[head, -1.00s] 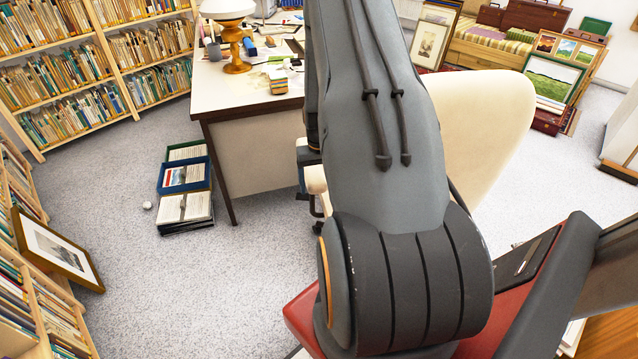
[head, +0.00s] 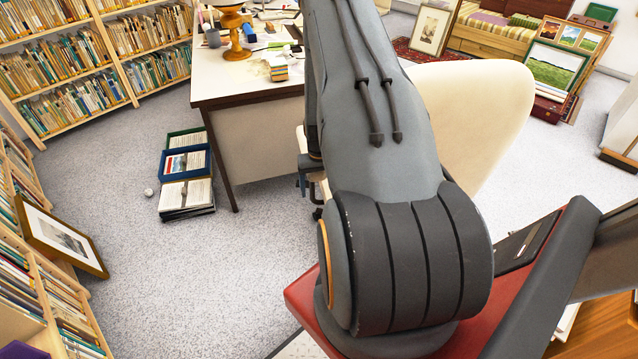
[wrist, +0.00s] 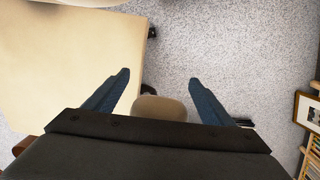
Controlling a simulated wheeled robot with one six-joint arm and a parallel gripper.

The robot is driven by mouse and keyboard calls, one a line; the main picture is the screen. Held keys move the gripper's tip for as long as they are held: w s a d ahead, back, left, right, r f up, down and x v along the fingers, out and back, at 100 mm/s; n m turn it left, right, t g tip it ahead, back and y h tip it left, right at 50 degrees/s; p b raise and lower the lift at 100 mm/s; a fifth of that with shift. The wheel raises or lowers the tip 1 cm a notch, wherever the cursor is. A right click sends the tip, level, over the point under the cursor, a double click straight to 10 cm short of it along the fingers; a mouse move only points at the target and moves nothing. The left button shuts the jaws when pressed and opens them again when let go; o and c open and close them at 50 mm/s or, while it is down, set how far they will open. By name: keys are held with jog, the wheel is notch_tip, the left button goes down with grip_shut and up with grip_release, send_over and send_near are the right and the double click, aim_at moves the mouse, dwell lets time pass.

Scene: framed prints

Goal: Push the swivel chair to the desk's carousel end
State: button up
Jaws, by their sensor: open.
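The swivel chair's cream back (head: 485,115) rises behind my arm in the head view. A strip of its lower part with dark fittings shows left of the arm, beside the desk; my arm hides the rest. The pale desk (head: 262,150) stands at upper centre, partly behind my arm. I cannot make out a carousel on it. My gripper (wrist: 159,76) is open in the wrist view, with speckled floor showing between its fingertips. A tan rounded piece (wrist: 160,108) lies between the fingers; I cannot tell whether they touch it. A broad cream surface (wrist: 60,65) lies at left, perhaps the chair seat.
File boxes (head: 187,165) stand on the floor beside the desk's left leg. Bookcases (head: 75,110) line the left, with a framed print (head: 62,238) leaning there. More framed pictures (head: 555,75) lean at upper right. Carpet between the boxes and my base is clear.

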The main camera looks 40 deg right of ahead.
grip_shut()
dwell(0.4)
jog(key=shift+w, duration=0.1)
